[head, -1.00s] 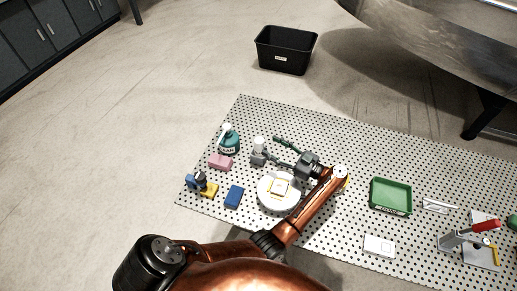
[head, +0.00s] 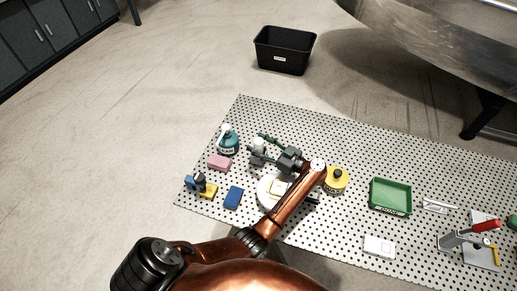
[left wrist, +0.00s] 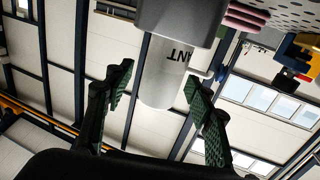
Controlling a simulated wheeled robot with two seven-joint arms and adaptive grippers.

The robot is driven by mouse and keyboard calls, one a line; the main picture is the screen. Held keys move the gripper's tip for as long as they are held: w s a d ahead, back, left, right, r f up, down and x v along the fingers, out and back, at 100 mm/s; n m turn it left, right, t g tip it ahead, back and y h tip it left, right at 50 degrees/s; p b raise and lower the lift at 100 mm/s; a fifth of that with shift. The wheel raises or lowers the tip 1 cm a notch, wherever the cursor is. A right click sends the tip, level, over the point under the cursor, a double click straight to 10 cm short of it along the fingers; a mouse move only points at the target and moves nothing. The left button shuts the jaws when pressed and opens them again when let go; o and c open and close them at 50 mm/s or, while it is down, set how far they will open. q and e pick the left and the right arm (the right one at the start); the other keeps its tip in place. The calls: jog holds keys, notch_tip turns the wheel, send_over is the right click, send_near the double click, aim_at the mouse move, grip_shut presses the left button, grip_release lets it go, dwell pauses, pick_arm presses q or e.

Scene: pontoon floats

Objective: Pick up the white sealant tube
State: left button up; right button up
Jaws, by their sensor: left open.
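The white sealant tube (head: 258,143) stands toward the back left of the perforated table, partly hidden by my left gripper (head: 264,150). In the left wrist view the tube (left wrist: 168,75) appears upside down, with the letters "ANT" visible and a wider grey part at its other end. My left gripper (left wrist: 158,80) is open, with its green-padded fingers to either side of the tube in that view. I see no clear contact between the fingers and the tube. My right gripper is not in view.
A teal bottle (head: 228,142) and a pink block (head: 219,163) stand just left of the tube. A white round item (head: 267,193) lies under my left arm, with a yellow round container (head: 336,179) to its right. A green tray (head: 390,196) lies further right.

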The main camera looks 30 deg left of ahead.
pick_arm(q)
jog(key=shift+c, duration=0.6)
jog(key=c, duration=1.1)
jog(key=shift+c, duration=0.2)
